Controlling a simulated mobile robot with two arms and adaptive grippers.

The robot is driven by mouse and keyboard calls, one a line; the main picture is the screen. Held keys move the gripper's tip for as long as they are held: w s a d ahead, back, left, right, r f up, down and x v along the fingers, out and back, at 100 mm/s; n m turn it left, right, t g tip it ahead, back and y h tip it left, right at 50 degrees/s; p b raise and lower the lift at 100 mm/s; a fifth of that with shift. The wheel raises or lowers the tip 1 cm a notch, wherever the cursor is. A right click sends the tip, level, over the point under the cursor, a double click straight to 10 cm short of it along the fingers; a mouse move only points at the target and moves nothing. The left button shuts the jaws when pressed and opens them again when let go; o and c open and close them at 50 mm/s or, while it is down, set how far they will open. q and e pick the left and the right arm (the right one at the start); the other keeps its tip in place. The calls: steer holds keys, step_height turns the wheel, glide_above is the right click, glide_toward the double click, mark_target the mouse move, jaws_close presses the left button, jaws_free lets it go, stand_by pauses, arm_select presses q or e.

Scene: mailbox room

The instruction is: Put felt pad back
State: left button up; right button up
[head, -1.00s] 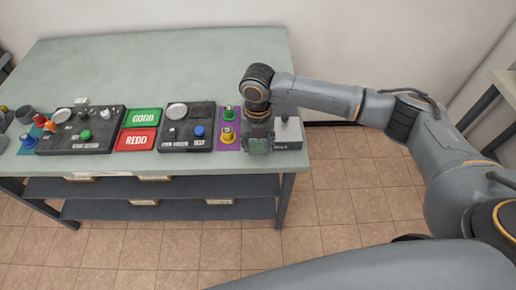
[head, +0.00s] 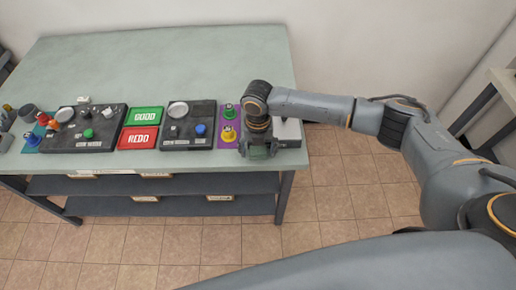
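I cannot make out a felt pad for certain. My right gripper (head: 258,150) points down at the right end of the bench, just right of a purple mat (head: 230,138). It is seen from behind and above, so its fingertips and anything between them are hidden. A grey box with a dark front (head: 289,132) stands right behind it, partly covered by it. A black tray (head: 190,137) left of the mat holds a white disc (head: 178,109), a blue knob-like piece (head: 200,130) and small dark pieces. My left gripper is out of view.
A green GOOD plate (head: 146,115) and a red REDO plate (head: 138,138) lie left of that tray. Another black tray (head: 110,128) lies further left. Green (head: 229,111) and yellow (head: 228,133) pieces stand on the purple mat. The back of the bench (head: 170,60) is clear.

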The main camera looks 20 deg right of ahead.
mark_target(258, 152)
steer(key=shift+b, duration=0.65)
step_height(258, 152, up, 14)
steer(key=b, duration=0.1)
steer(key=shift+b, duration=0.35)
steer(key=shift+f, duration=0.1)
